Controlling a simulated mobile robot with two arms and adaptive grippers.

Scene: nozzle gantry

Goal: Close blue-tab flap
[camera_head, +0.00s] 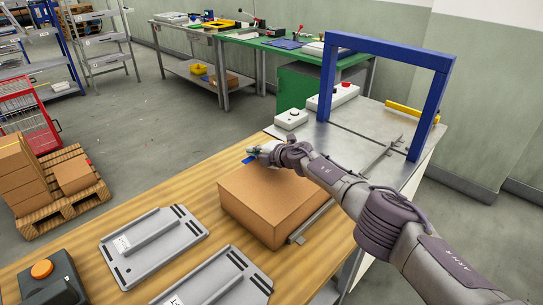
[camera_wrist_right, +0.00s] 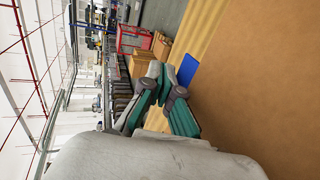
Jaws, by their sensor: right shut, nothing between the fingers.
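A closed-looking brown cardboard box (camera_head: 262,205) stands on the wooden table, its top flat in the head view. A small blue tab (camera_head: 249,160) shows at its far edge, beside my right gripper (camera_head: 254,150). My right gripper is shut and empty, just above the far end of the box. In the right wrist view the gripper (camera_wrist_right: 163,90) lies close to the blue tab (camera_wrist_right: 187,69), with the brown cardboard (camera_wrist_right: 262,80) filling the right side. Whether the fingers touch the tab or cardboard cannot be told. My left gripper is not in view.
Grey trays (camera_head: 153,243) lie left of the box, and a black box with an orange button (camera_head: 42,269) stands near the front left. A blue gantry frame (camera_head: 388,49) rises over the metal surface behind my right arm.

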